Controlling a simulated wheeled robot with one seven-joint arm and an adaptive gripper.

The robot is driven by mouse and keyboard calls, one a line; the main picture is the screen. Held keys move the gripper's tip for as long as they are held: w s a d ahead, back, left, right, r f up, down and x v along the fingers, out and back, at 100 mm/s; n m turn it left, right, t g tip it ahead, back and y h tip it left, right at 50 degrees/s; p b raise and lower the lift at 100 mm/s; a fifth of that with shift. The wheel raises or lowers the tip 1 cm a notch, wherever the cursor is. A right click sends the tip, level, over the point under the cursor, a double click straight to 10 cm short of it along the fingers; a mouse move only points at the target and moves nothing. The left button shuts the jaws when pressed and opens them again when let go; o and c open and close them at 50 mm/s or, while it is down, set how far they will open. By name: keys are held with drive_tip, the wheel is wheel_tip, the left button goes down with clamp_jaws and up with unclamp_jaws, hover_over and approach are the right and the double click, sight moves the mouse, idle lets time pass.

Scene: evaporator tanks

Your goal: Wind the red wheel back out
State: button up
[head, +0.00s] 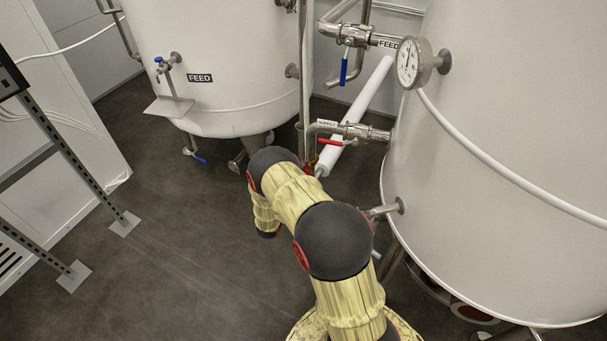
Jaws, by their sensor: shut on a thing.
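I cannot make out the red wheel as a whole. A small patch of red (311,164) shows beside the upright pipe, just past the elbow of my arm, and I cannot tell whether it is part of a wheel. A red lever handle (330,142) sits on the pipe labelled SUPPLY (352,130), above and right of my arm. My arm reaches up from the bottom, bends at a dark elbow and folds back down to a dark joint at its left. My gripper is hidden behind my arm, so its jaws and anything in them do not show.
A large white tank (500,150) with a round gauge (410,62) stands close on the right, a short pipe stub (386,210) jutting from it. A white FEED tank (225,70) stands behind. A metal frame (75,155) stands left. Dark floor (170,245) is open at left.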

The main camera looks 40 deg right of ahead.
drive_tip(key=shift+f, duration=0.1)
idle(0.3)
drive_tip(key=o, duration=1)
drive_tip(key=shift+o, duration=0.5)
drive_tip(key=shift+a, duration=0.1)
drive_tip(key=v, duration=1.1)
drive_tip(key=shift+s+a, duration=0.15)
drive_tip(key=shift+a, duration=0.2)
